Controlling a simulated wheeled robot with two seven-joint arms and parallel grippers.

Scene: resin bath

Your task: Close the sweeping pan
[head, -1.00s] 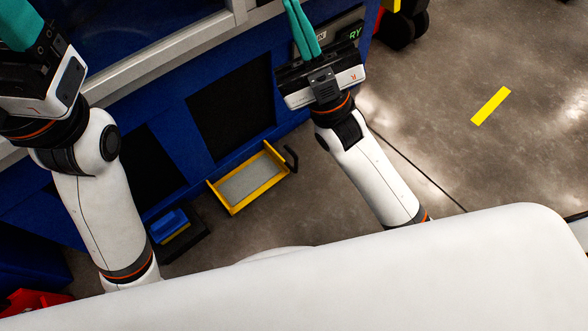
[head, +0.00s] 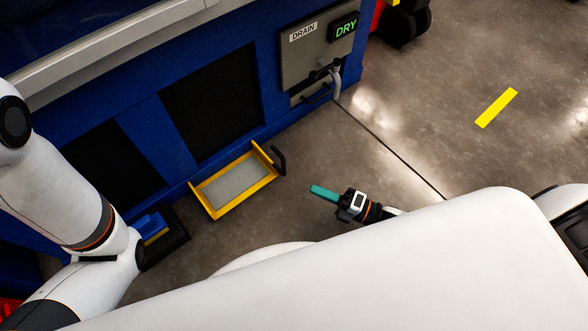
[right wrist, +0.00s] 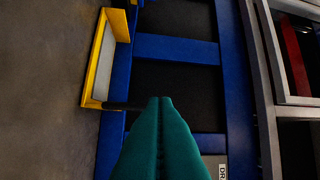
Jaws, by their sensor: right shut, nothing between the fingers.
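The yellow sweeping pan (head: 213,204) with a grey floor sticks out from the base of the blue cabinet in the head view. Its black handle (head: 279,159) stands at its right end. In the right wrist view the pan (right wrist: 97,62) is at the upper left, beyond the fingertips. My right gripper (head: 323,193) is low over the floor, to the right of the pan and apart from it. Its teal fingers (right wrist: 158,125) are shut together and empty.
The blue cabinet (head: 268,88) has dark panels and a drain panel (head: 301,62) with a display reading DRY. A blue item in a dark tray (head: 166,248) sits on the floor left of the pan.

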